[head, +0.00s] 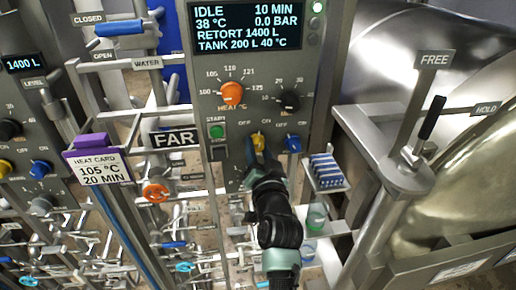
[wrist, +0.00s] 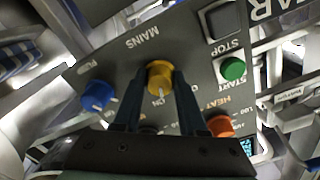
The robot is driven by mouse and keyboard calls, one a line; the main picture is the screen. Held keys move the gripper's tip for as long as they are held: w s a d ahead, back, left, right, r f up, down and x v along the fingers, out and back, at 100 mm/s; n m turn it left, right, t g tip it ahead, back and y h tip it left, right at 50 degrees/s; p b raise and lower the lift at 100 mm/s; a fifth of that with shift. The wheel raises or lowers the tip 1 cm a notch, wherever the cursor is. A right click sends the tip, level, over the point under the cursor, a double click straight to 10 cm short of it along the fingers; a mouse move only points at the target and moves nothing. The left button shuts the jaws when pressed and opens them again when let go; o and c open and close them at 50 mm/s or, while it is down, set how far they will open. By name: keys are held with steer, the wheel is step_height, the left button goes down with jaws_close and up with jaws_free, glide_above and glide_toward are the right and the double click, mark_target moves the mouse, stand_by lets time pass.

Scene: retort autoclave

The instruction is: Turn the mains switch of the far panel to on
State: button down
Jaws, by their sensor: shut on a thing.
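The far panel (head: 215,165) stands at the centre of the head view, with the FAR sign (head: 174,138) at its left. Its mains switch is a yellow knob (head: 258,142), also in the wrist view (wrist: 160,72) next to the word MAINS. My gripper (head: 260,153) reaches it from below, and its two dark fingers (wrist: 158,80) are shut on the knob, one on each side. In the wrist view the knob's pale pointer mark appears directed at the ON label. The OFF label is hidden there, but shows in the head view.
A blue knob (head: 292,144) sits close right of the yellow one, and the green start button (head: 217,131) to its left. The orange heat knob (head: 232,93) and black knob (head: 290,101) are above. A lever (head: 431,118) between FREE and HOLD stands at right.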

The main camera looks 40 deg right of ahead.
steer(key=shift+m, duration=1.2)
steer(key=shift+f+m, duration=0.1)
steer(key=shift+m, duration=0.2)
steer(key=shift+c, duration=2.3)
jaws_free()
steer(key=b+v, duration=0.3)
steer(key=v, duration=1)
